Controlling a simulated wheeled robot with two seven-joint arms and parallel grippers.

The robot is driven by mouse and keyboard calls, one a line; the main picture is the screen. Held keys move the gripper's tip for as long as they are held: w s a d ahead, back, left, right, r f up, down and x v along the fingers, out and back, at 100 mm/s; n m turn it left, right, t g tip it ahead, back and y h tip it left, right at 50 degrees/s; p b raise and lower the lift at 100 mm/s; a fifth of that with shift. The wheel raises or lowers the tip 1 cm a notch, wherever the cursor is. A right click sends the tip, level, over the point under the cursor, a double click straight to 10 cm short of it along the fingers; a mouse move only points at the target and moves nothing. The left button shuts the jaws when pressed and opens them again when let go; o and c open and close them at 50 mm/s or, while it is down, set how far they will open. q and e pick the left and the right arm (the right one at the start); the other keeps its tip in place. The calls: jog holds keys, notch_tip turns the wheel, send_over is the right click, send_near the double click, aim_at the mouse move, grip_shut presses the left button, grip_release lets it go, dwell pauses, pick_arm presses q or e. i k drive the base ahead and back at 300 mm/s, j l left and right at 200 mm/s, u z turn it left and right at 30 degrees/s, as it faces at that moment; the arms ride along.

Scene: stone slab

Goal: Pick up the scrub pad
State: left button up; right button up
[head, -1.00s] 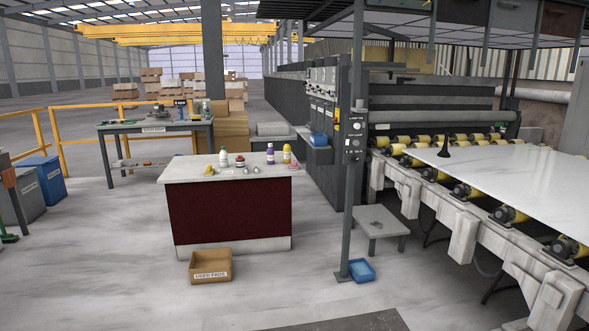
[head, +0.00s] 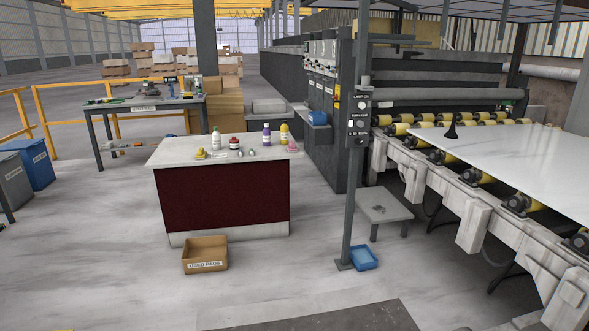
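I cannot make out for sure which thing is the scrub pad. On the white-topped counter (head: 180,150) with dark red sides, a small yellow item (head: 200,154) lies at the left and a pink item (head: 293,149) at the right end. Both are too small to identify. A green item (head: 98,101) lies on the workbench behind, also unclear. Neither of my grippers is in view.
Several bottles, including a purple one (head: 266,135), stand on the counter. A cardboard box marked USED PADS (head: 206,266) is on the floor in front. A post (head: 349,190), blue tray (head: 364,257) and roller line (head: 470,205) are at right. Floor at front left looks clear.

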aim_at(292, 148)
jog(key=i+u, duration=0.15)
jog(key=i, duration=2.2)
